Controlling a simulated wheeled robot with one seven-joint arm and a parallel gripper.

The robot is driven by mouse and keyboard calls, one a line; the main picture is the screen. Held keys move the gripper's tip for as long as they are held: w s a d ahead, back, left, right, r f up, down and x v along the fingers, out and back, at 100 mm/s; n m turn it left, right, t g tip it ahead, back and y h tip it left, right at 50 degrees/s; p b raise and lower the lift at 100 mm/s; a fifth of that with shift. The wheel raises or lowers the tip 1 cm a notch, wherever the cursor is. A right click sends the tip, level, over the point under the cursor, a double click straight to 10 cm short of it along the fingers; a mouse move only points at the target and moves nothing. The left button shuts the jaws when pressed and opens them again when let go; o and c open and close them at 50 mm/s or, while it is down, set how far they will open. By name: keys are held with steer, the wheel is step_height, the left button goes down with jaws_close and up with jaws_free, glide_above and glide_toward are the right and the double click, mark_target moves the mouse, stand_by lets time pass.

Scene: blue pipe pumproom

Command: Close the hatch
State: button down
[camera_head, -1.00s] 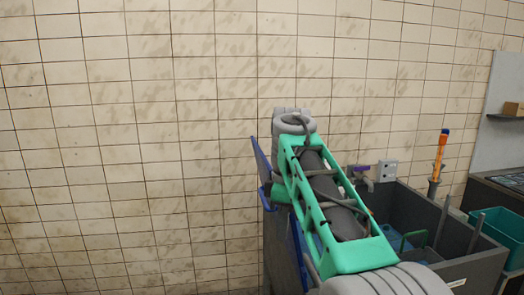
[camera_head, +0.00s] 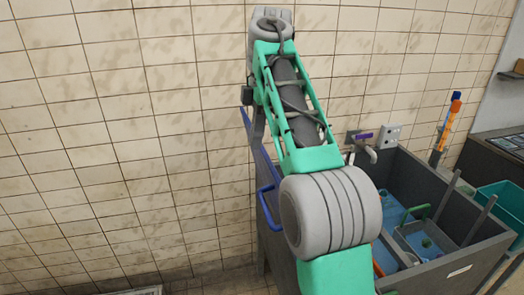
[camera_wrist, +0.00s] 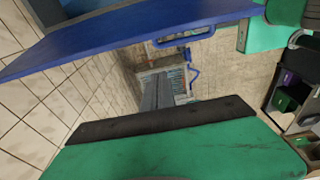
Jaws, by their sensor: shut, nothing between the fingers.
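The hatch is a blue panel (camera_head: 262,165) with a blue bar handle (camera_head: 266,206), seen nearly edge-on at the left side of the grey sink unit. It stands at an angle to the unit, apparently ajar; its hinge side is hidden. In the wrist view the blue panel (camera_wrist: 130,32) crosses the top, with the handle (camera_wrist: 184,40) on its lower edge. My gripper (camera_wrist: 160,80) is shut and empty, its grey fingers reaching out below the panel. I cannot tell whether they touch it. In the head view my arm hides most of the gripper.
The sink unit (camera_head: 478,238) holds blue water, a green-handled basket and a tap (camera_head: 367,152). An orange-and-blue tool (camera_head: 447,122) stands behind it. A teal bin (camera_head: 500,203) is at right. A tiled wall (camera_head: 120,120) closes the back; the floor at left looks mostly clear.

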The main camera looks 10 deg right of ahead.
steer(key=b, duration=0.3)
glide_above(267, 189)
steer(key=a, duration=0.4)
step_height(267, 189, down, 10)
steer(key=r, duration=0.1)
steer(key=d+p, duration=0.1)
steer(key=d, duration=0.2)
steer(key=shift+d+r+p, duration=0.1)
steer(key=shift+d+p, duration=0.05)
steer(key=shift+p, duration=0.2)
steer(key=shift+d, duration=0.25)
steer(key=shift+d, duration=0.1)
